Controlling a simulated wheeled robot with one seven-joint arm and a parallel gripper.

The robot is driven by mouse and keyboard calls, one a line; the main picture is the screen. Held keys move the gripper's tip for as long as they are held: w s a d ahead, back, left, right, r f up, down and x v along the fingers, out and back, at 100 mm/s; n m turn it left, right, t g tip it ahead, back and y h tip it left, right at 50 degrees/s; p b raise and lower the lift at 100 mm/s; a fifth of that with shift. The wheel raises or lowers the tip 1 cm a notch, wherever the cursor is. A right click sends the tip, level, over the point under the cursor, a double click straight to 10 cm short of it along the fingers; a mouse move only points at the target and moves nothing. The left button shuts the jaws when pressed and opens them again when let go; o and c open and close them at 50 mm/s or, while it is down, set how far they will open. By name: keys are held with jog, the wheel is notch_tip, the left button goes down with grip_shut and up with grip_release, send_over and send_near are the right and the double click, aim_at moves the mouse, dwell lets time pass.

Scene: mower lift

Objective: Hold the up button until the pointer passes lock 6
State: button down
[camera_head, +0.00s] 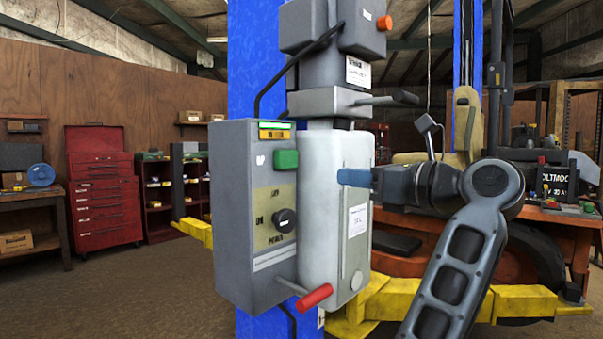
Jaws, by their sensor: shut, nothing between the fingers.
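The grey control box (247,215) is mounted on the blue lift post (255,60). Its front has a green button (287,159), which I take as the up button, below a small lit display (276,130). A black power knob (286,219) sits lower down. My gripper (353,177) is shut, its blue tips pointing left at the side of the white housing (320,200) beside the control box. It is to the right of the green button and apart from it. I cannot tell if the tips touch the housing. I cannot make out the pointer or lock 6.
A black-tipped lever (403,97) juts right above the housing. Yellow lift arms (400,300) and an orange machine stand behind my arm. A red tool cabinet (103,185) is at the left; the floor there is clear.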

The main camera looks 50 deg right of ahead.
aim_at(286, 159)
jog(key=w+p, duration=0.1)
jog(key=w, duration=1.3)
jog(key=shift+a, duration=0.2)
